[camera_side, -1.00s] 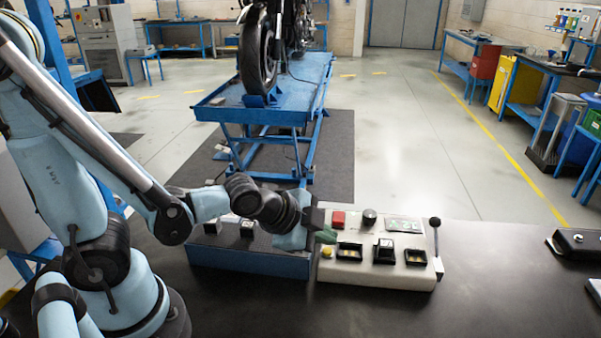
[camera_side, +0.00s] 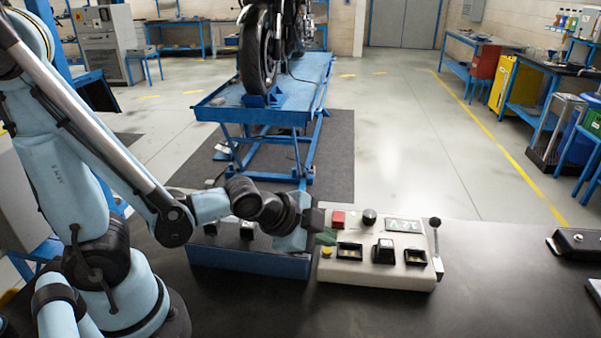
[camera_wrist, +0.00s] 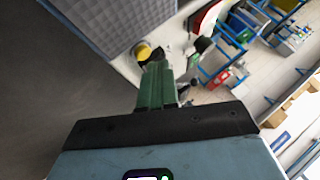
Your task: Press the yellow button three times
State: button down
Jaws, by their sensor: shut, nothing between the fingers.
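The yellow button (camera_side: 327,252) is a small round button at the front left corner of the pale control box (camera_side: 390,279). In the wrist view the yellow button (camera_wrist: 143,50) shows just beyond and a little left of the fingertips. My gripper (camera_side: 329,237) is shut and empty, with green fingers reaching over the box's left edge. The fingertips (camera_wrist: 157,65) are close to the button; I cannot tell whether they touch it.
The box also carries a red button (camera_side: 338,217), a black knob (camera_side: 370,216), a small display (camera_side: 403,226), several switches and a side lever (camera_side: 435,222). A blue box (camera_side: 250,264) stands on its left. The dark table (camera_side: 500,290) is clear in front.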

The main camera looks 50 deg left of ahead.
aim_at(322, 256)
jog(key=shift+f, duration=0.55)
dwell(0.6)
jog(key=shift+r, duration=0.8)
jog(key=shift+r, duration=2.5)
jog(key=shift+a, duration=0.1)
jog(key=s+a+r+n+g+y, duration=0.1)
jog(key=s+a+n, duration=0.3)
jog(key=n, duration=0.6)
jog(key=shift+s+a+r+n+g, duration=0.3)
jog(key=shift+a+r+n+g, duration=0.15)
jog(key=shift+a, duration=0.35)
